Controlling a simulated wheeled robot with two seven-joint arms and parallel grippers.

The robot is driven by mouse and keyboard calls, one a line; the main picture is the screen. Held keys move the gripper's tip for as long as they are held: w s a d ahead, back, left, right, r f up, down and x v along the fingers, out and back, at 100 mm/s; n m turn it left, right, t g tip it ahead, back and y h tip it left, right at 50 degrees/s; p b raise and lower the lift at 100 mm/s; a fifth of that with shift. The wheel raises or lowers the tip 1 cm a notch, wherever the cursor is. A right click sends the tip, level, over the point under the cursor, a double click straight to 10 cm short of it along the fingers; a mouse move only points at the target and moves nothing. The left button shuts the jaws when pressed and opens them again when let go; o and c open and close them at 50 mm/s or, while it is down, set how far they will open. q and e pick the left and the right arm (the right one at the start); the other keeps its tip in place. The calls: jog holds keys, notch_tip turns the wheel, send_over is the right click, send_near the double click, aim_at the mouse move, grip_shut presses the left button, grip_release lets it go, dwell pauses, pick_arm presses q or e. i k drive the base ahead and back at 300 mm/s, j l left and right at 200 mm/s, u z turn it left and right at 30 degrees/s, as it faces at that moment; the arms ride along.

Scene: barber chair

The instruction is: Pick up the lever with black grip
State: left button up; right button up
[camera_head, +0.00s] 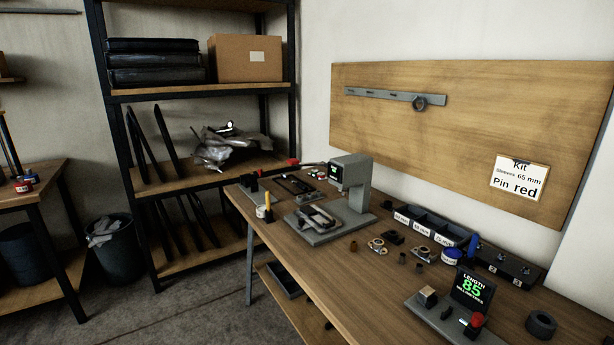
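I cannot pick out the lever with black grip for certain. A dark, thin bar (302,166) shows just left of the head of a grey bench press (359,185), near the far end of the wooden workbench (330,262). It is too small to tell whether it is a lever or whether it joins the press. A black tray (294,184) with small dark items lies in front of the bar. A grey fixture (313,221) sits on the press base. Neither of my grippers is in view.
A display reading 85 (472,288) stands at the near right, by a red knob (477,320). Labelled bins (432,226) line the back edge. Small rings and sleeves lie mid-bench. A sign (519,177) reads "Sleeves 65 mm, Pin red". Shelving (200,92) and a bin (115,250) stand left.

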aim_at(284, 177)
jog(key=i+z, duration=0.1)
jog(key=i, duration=0.55)
jog(key=i+j+u, duration=0.5)
jog(key=i+j, duration=0.2)
jog(key=i+j+u, duration=0.25)
jog(key=i, duration=0.25)
jog(key=i+j+u, duration=0.2)
jog(key=i, duration=0.25)
jog(key=i+j+z, duration=0.1)
jog(key=i+z, duration=0.2)
jog(key=i, duration=0.3)
jog(key=i+j+z, duration=0.3)
jog(key=i, duration=0.3)
jog(key=i+z, duration=0.2)
jog(key=z, duration=0.3)
jog(key=i+j+z, duration=0.1)
jog(key=z, duration=0.4)
jog(key=i+j+z, duration=0.15)
jog(key=z, duration=0.3)
jog(key=i+j+z, duration=0.2)
jog(key=z, duration=0.3)
